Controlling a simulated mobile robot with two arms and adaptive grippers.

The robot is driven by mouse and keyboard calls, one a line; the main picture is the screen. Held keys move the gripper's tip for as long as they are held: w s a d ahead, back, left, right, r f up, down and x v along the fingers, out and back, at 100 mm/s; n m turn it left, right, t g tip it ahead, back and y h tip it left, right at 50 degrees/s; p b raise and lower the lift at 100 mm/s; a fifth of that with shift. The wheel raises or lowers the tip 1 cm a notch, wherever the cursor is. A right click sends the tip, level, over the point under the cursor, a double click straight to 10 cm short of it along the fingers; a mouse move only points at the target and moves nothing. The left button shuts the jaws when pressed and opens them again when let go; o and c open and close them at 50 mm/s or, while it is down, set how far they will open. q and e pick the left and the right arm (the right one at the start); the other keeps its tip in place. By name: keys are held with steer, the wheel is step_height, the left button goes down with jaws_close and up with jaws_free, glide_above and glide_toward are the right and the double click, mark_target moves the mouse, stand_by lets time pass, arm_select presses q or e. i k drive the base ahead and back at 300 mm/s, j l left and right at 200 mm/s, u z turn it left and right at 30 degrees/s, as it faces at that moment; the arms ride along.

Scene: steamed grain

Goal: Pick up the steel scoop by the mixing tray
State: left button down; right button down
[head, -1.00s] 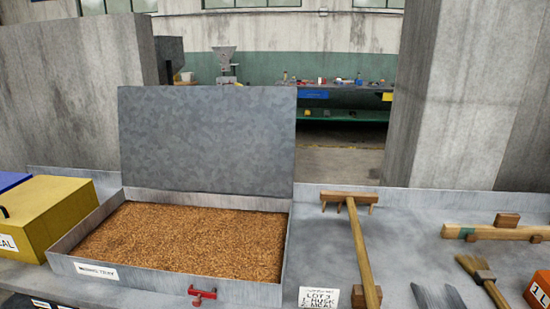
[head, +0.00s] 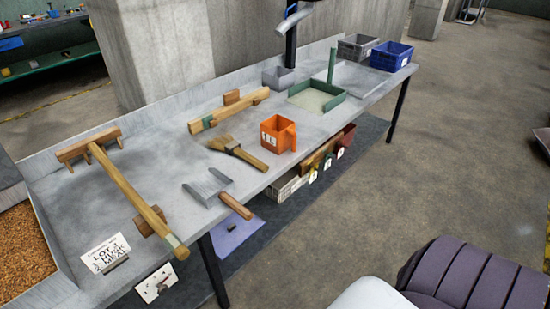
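The steel scoop (head: 206,186) lies on the grey bench near its front edge, in the head view. It has a grey metal pan and a wooden handle (head: 235,206) that points to the front right and reaches over the bench edge. The mixing tray (head: 52,283) shows only in part at the lower left, with brown grain (head: 22,255) in it. A wooden rake (head: 130,190) lies between the tray and the scoop. Neither of my grippers is in view.
A brush (head: 238,151), an orange measuring cup (head: 277,134) and a wooden bar (head: 225,112) lie beyond the scoop. Bins (head: 391,56) are at the far end.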

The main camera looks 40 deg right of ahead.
mark_target(213, 187)
steer(key=z, duration=0.75)
steer(key=u, duration=1.85)
steer(key=z, duration=1.85)
